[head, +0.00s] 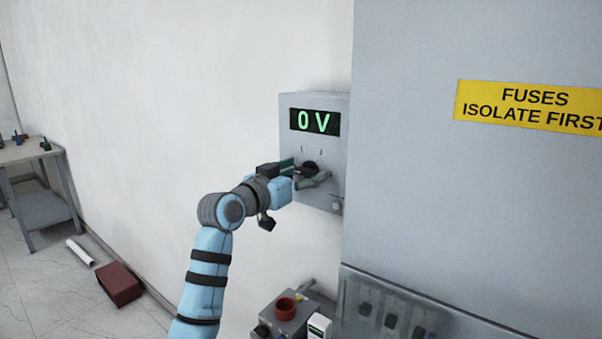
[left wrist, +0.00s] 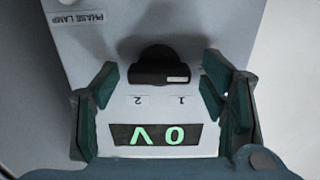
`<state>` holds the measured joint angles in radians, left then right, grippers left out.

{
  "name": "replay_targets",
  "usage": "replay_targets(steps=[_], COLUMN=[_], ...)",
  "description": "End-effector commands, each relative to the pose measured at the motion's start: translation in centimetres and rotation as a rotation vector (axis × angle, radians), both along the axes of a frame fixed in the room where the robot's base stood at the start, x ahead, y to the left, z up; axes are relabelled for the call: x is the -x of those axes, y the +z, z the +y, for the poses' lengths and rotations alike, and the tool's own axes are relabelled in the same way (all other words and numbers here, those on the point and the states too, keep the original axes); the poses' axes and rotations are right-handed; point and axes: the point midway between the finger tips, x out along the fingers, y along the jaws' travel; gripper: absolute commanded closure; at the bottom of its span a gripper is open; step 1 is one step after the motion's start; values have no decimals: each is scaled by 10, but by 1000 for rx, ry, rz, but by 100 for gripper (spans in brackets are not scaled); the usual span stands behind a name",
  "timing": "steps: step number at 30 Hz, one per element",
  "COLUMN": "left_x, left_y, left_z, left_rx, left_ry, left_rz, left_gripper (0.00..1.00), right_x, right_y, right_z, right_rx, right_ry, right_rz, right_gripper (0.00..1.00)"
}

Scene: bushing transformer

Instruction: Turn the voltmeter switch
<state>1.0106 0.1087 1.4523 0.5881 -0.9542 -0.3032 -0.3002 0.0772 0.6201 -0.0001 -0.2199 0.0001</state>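The voltmeter box (head: 287,125) is a grey box on the white wall, with a green display (head: 315,122) reading 0 V. Its black switch knob (head: 310,166) sits below the display, partly hidden by my left gripper (head: 308,177). In the left wrist view the box appears upside down, and the knob (left wrist: 160,66) lies crosswise below the marks 1 and 2. A small white label is on one end of the knob. My left gripper (left wrist: 161,78) is open, its fingers on either side of the knob with clear gaps. My right gripper is not in view.
A large grey cabinet (head: 420,200) with a yellow fuses sign (head: 530,106) stands close on the right. A table (head: 25,150) stands far left. A brown box (head: 119,284) lies on the floor.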

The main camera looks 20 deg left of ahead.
Motion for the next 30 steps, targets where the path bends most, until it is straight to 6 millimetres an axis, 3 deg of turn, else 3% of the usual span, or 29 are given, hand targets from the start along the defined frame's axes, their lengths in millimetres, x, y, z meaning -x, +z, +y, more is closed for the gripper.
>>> replay_targets(steps=[1, 8, 20, 30], left_x=[0, 0, 0, 0], left_y=[0, 0, 0, 0], left_z=[0, 0, 0, 0], left_rx=[0, 0, -59, -280], left_ry=[0, 1, 0, 0], left_rz=[0, 0, -23, -111], left_gripper=[45, 81, 81, 81], right_x=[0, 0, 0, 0], right_y=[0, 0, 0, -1], right_z=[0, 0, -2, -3], right_rx=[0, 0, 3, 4], right_ry=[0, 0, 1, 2], right_rz=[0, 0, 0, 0], right_gripper=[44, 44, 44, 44])
